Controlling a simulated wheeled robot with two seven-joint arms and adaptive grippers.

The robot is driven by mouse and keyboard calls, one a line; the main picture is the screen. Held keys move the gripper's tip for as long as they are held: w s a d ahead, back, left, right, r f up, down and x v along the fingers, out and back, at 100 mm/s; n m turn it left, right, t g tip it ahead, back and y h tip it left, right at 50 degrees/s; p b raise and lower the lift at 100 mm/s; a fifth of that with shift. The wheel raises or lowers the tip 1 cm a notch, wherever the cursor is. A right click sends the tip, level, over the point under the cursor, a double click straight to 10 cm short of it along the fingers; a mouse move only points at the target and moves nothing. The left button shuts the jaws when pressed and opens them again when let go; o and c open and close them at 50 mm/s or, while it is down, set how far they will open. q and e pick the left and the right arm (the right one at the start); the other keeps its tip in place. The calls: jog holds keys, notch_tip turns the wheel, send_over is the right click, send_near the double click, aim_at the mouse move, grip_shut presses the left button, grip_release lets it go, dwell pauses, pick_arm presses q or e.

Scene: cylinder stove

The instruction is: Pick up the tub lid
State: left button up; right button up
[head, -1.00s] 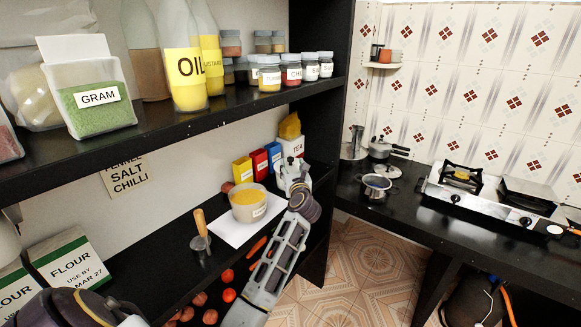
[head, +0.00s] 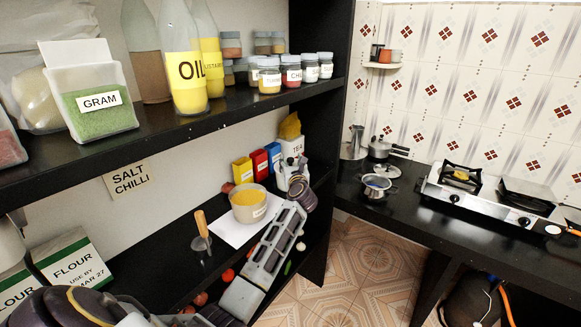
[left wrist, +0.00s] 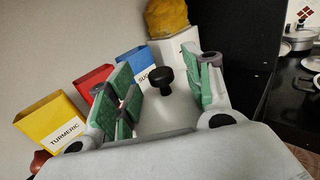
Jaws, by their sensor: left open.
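The tub lid (left wrist: 168,112) looks like a pale grey disc with a black knob (left wrist: 159,78), in the middle of the left wrist view. My left gripper (left wrist: 170,65) is open, with its green-padded fingers on either side of the knob. I cannot tell whether they touch the lid. In the head view the left gripper (head: 295,172) is at the right end of the lower shelf, in front of the white tea box (head: 291,147). It hides the lid there. The open tub (head: 249,206) with yellow contents stands left of it. My right gripper is out of view.
Yellow (left wrist: 52,122), red (left wrist: 94,83) and blue (left wrist: 133,62) boxes stand close left of the gripper. A black side panel (head: 315,120) bounds the shelf on the right. The upper shelf (head: 190,125) hangs above. A wooden-handled tool (head: 201,232) is near the tub.

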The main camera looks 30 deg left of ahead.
pick_arm(q)
jog(key=shift+w+a, duration=0.15)
dwell(0.4)
jog(key=c, duration=1)
